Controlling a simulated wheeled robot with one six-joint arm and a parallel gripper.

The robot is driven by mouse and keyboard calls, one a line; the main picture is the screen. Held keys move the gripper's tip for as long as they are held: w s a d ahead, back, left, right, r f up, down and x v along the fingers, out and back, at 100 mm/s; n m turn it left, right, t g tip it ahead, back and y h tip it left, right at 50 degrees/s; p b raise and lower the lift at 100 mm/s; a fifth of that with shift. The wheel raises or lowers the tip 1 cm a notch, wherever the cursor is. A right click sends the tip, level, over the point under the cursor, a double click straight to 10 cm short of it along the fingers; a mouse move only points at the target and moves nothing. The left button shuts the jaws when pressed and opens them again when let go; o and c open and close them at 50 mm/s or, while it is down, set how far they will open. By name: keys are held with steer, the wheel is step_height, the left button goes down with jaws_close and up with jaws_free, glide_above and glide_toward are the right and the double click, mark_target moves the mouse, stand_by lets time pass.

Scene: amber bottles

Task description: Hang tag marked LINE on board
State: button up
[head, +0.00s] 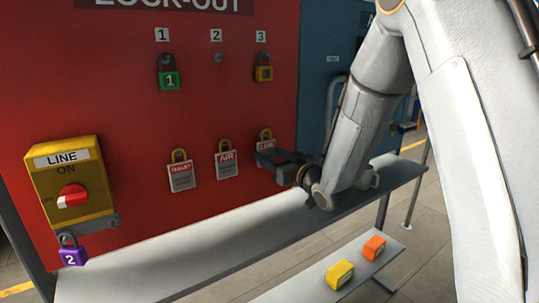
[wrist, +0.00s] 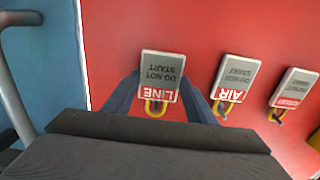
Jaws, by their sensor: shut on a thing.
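The LINE tag (head: 266,145), white and red with a yellow loop, is upright at the red board (head: 110,100), to the right of two other tags. My gripper (head: 263,156) is at this tag and covers its lower part in the head view. In the wrist view the LINE tag (wrist: 161,66) appears upside down, between the two dark fingers of my gripper (wrist: 160,92), which are shut on it. Whether its loop sits on a peg, and whether its back touches the board, I cannot tell.
The AIR tag (head: 226,163) and another tag (head: 181,175) hang to the left. Above are a green padlock (head: 169,77) and a dark-and-yellow padlock (head: 264,71). A yellow LINE switch box (head: 80,170) carries a purple padlock (head: 72,254). A grey ledge (head: 220,235) runs below.

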steer(key=shift+p+v, duration=0.3)
steer(key=shift+v, duration=2.65)
